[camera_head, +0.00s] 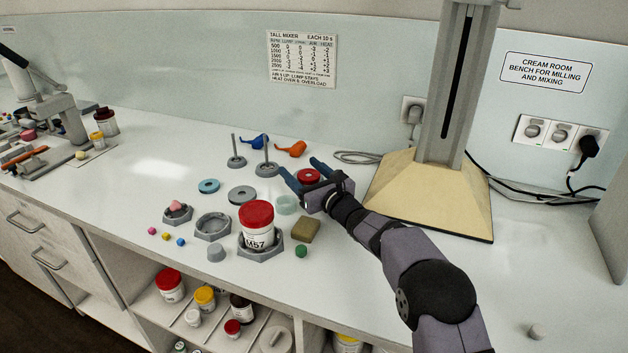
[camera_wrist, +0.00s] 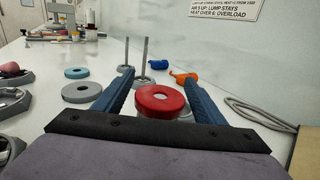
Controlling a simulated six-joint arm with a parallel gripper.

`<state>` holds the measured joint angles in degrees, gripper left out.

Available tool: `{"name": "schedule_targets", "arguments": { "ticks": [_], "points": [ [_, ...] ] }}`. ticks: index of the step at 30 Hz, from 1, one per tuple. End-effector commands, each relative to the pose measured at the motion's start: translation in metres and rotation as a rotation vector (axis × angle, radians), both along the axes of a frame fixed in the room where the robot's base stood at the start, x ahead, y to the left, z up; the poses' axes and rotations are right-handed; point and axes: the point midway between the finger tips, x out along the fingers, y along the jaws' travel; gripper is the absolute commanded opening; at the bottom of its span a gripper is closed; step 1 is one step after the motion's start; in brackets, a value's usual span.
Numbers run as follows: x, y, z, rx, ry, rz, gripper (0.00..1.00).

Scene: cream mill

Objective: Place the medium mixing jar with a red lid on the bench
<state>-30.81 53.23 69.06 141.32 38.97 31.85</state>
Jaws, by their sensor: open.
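A white jar (camera_head: 256,226) with a red lid and a label reading "M57" stands upright in a grey holder (camera_head: 262,253) on the bench (camera_head: 130,195). My gripper (camera_head: 303,172) is to the right of and behind this jar, apart from it. Its blue fingers are open, with a red ring (camera_head: 309,175) showing between them. In the wrist view, the red ring (camera_wrist: 160,101) lies between the fingers with clear gaps at both sides. Another red-lidded white jar (camera_head: 169,286) stands on the shelf below the bench. The wrist view does not show the M57 jar.
Grey holders (camera_head: 213,226), discs (camera_head: 242,193) and two upright rods (camera_head: 266,157) stand around the jar. A sponge-like block (camera_head: 305,230) lies close on its right. A column with a tan base (camera_head: 430,190) stands behind my arm. The front right bench is mostly clear.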

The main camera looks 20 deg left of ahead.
Motion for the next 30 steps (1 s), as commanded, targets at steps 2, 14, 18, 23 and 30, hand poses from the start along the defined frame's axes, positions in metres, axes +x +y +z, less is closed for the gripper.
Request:
{"name": "schedule_targets", "arguments": {
  "ticks": [2,14,18,23,30],
  "points": [
    [-0.001,-0.002,0.0,-0.001,0.001,0.0,0.65],
    [-0.026,-0.038,0.0,0.0,0.0,-0.002,0.65],
    [-0.039,-0.055,0.0,0.0,0.0,-0.002,0.65],
    [-0.053,-0.073,0.0,0.0,0.0,-0.001,0.65],
    [-0.066,-0.092,0.001,0.0,-0.001,-0.001,0.65]
  ]
}}
